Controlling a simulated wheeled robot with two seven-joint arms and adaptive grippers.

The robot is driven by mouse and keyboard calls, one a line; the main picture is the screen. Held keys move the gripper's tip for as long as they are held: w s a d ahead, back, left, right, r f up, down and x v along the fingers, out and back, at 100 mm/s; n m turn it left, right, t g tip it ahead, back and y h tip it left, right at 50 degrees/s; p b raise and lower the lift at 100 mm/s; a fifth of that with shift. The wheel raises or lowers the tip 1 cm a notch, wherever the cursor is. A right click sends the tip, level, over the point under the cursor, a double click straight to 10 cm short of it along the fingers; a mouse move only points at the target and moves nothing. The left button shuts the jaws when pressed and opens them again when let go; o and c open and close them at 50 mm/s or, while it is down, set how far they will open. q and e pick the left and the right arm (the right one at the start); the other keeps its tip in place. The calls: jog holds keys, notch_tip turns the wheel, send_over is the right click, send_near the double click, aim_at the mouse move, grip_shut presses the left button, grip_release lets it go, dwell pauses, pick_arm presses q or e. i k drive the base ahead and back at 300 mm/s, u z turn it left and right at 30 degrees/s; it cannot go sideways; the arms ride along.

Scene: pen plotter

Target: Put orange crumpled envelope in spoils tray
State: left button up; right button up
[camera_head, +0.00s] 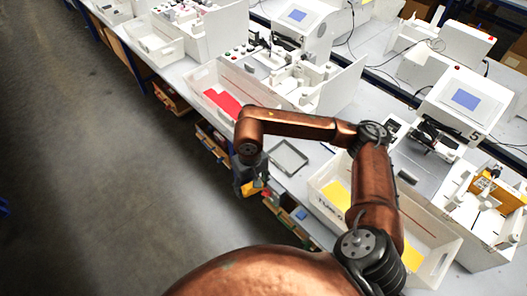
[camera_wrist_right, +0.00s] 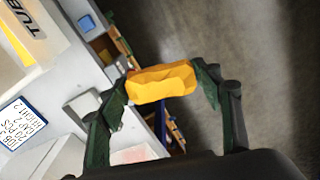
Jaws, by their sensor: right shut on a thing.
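The orange crumpled envelope (camera_wrist_right: 162,83) is between the two fingers of my right gripper (camera_wrist_right: 165,88) in the wrist view. It looks lumpy and yellow-orange. In the head view my right gripper (camera_head: 250,180) hangs beyond the table's front edge, over the floor side, with a bit of the orange envelope (camera_head: 250,189) showing below it. A shallow grey tray (camera_head: 288,157) lies on the table to the right of the gripper and looks empty; it may be the spoils tray, but I read no label on it. My left gripper is in neither view.
A white bin with yellow sheets (camera_head: 325,205) stands right of the grey tray. A white bin with a red sheet (camera_head: 205,75) stands behind it. Plotter machines with screens (camera_head: 465,98) line the table. Shelves with boxes (camera_head: 285,215) sit under the table edge.

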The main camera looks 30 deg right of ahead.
aim_at(288, 159)
jog(key=z, duration=0.2)
jog(key=i, duration=1.1)
jog(key=z, duration=0.75)
